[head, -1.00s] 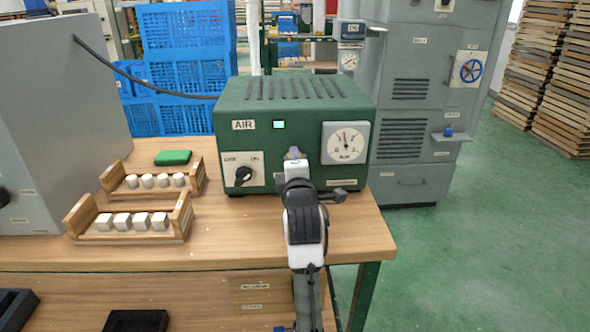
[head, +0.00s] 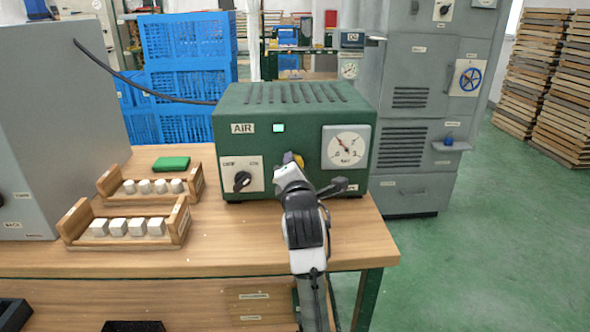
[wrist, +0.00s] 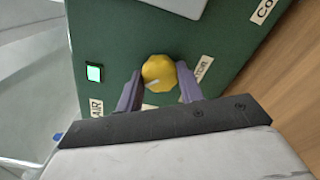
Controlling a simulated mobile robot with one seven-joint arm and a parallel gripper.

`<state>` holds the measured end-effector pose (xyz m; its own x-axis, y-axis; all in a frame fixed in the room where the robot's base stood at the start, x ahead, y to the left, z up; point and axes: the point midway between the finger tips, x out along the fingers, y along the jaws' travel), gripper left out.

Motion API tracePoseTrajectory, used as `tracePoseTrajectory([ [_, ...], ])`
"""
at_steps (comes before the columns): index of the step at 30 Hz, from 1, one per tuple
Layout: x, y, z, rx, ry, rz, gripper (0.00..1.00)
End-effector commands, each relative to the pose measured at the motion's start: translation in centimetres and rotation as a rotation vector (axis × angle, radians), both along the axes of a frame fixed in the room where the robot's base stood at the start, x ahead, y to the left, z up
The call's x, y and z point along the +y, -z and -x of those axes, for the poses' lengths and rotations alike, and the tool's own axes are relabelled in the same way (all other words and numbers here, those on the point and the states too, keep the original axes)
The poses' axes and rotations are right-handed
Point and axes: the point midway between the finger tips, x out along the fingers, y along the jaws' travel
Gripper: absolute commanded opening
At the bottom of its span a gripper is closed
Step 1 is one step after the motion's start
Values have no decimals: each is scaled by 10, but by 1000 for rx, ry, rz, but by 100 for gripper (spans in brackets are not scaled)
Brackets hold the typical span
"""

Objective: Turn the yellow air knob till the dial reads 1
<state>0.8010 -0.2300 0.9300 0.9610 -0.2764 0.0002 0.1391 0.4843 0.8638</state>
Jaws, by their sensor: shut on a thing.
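The yellow air knob (wrist: 158,71) is on the front of the green AIR box, between the two purple fingers of my gripper (wrist: 160,84). The fingers are shut on its sides. The knob's white mark points to the lower left in the wrist view. In the head view, my gripper (head: 290,163) is tilted and hides most of the knob; only a yellow sliver (head: 299,160) shows. The round white dial (head: 347,147) has its needle pointing to the upper left. Its numbers are small, and I cannot read the exact value.
The green AIR box (head: 225,115) stands on the wooden table (head: 245,235). A black switch (head: 242,181) sits left of the knob on the same face. Two wooden racks (head: 75,222) with white blocks and a green block (head: 171,164) lie to the left.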

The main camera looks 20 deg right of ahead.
Motion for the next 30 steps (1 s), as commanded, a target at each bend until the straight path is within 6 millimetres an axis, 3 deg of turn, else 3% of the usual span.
tracePoseTrajectory([
  [7, 0, 1, 0, 2, 0, -2, 14],
  [8, 0, 1, 0, 2, 0, -2, 39],
  [12, 0, 0, 0, 1, 0, -2, 58],
  [23, 1, 0, 4, -1, 0, -2, 59],
  [30, 11, 2, 42, -1, 1, -3, 59],
])
